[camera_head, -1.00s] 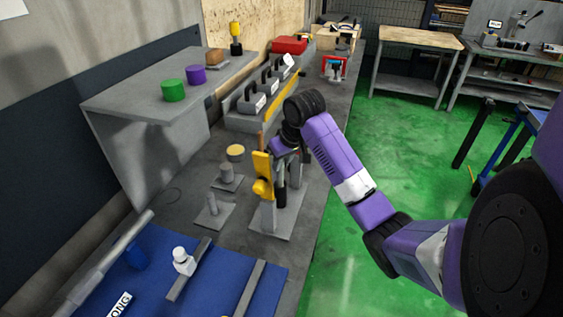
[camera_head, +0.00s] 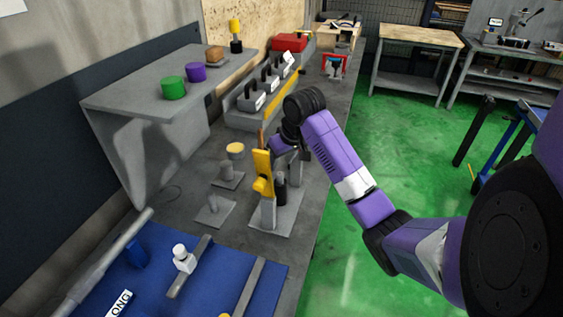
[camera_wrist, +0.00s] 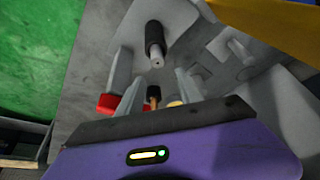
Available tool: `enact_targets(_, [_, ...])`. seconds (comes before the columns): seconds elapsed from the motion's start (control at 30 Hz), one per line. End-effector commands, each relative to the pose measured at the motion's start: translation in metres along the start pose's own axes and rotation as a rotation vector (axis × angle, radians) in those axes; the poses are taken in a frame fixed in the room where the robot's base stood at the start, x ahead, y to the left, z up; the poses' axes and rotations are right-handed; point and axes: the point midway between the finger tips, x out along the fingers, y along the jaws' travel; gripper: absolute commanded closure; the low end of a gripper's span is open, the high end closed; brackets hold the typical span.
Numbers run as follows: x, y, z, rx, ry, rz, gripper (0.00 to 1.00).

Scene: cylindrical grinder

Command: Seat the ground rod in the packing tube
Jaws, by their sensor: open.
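A black upright cylinder (camera_head: 281,190) stands on a grey base plate (camera_head: 285,222) in the head view. In the wrist view this black cylinder (camera_wrist: 153,35) has a pale grey rod-like end (camera_wrist: 157,60) showing. I cannot tell how deep the rod sits or which part is the packing tube. My gripper (camera_head: 286,152) is just above the cylinder, partly hidden behind a yellow upright piece (camera_head: 263,170). In the wrist view my gripper (camera_wrist: 159,80) has its fingers apart, and the cylinder is beyond the fingertips, apart from them.
The yellow piece on its grey post stands close left of my gripper. Small grey stands (camera_head: 214,207) are further left. A blue mat (camera_head: 150,285) lies in front. A grey shelf (camera_head: 150,90) holds green and purple cylinders. Open green floor (camera_head: 390,160) is at the right.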

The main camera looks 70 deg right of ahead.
Motion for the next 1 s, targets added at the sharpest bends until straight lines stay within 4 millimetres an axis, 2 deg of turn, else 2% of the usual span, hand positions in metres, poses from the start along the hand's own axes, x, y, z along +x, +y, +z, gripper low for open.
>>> enact_targets(0.17, [-0.029,0.000,-0.002,-0.001,0.006,0.001,0.57])
enact_targets(0.4, [-0.088,0.001,-0.004,0.000,0.003,0.003,0.57])
enact_targets(0.5, [-0.102,0.002,-0.004,0.003,0.001,0.004,0.57])
enact_targets(0.7, [-0.120,0.002,-0.003,0.000,0.002,0.003,0.57])
enact_targets(1.0, [-0.124,0.000,-0.002,0.001,0.000,0.000,0.57])
